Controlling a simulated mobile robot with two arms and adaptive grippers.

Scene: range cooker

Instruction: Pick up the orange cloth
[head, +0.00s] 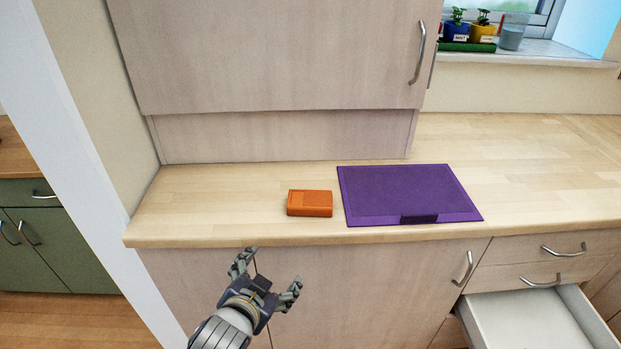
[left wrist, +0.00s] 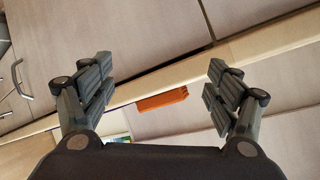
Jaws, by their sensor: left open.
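The orange cloth (head: 310,203) is a small, thick, folded block lying on the wooden worktop, close to its front edge and just left of a purple mat. It also shows in the left wrist view (left wrist: 162,100), between the open fingers but farther off. My left gripper (head: 270,268) is open and empty in front of the worktop, below and to the left of the cloth in the head view. In the left wrist view its two fingers (left wrist: 158,82) are spread wide, touching nothing. My right gripper is not in view.
The purple mat (head: 408,192) lies beside the cloth on the worktop (head: 225,180). A wall cabinet (head: 270,55) hangs above the back. A white drawer (head: 535,318) stands open at lower right. Potted plants (head: 470,28) sit on the windowsill.

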